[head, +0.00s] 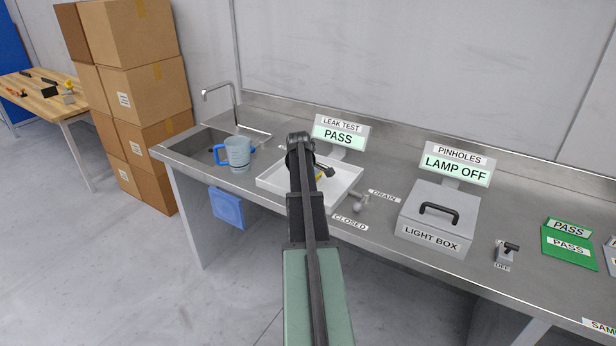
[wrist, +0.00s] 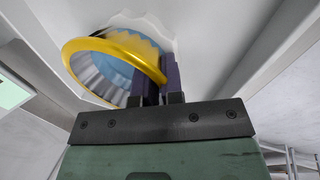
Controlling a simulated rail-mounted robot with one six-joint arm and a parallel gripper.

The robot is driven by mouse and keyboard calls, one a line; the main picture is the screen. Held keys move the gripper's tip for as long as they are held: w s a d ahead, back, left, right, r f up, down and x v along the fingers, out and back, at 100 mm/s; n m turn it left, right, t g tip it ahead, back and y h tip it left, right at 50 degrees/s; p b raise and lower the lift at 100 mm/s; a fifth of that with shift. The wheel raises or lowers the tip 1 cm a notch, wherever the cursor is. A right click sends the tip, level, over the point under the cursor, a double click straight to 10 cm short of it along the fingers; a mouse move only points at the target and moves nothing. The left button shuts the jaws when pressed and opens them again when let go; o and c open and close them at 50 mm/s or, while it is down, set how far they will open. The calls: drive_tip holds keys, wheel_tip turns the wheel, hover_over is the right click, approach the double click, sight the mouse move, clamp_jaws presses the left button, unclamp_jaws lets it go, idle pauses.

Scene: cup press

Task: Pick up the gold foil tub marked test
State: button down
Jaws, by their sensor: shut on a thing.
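The gold foil tub (wrist: 112,45) shows in the wrist view as a bright gold rim with a ribbed silver inner wall and pale blue inside. In the head view only a small yellow patch of it (head: 320,176) shows beside my arm, over the white tray (head: 343,190). My gripper (wrist: 158,80) is shut on the tub's rim, at the right side of the rim in the wrist view. In the head view my arm hides most of the tub and the gripper. No marking on the tub can be read. I cannot tell whether it touches the tray.
The leak test sign (head: 340,136) behind the tray reads PASS. A drain valve (head: 361,203), labelled CLOSED, is at the tray's right. A blue jug (head: 238,153) stands left by the sink. A light box (head: 438,215) and a green pad (head: 568,246) are to the right.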

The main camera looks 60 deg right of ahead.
drive_tip(key=shift+r, duration=0.1)
wheel_tip(320, 180, up, 20)
drive_tip(key=p, duration=2)
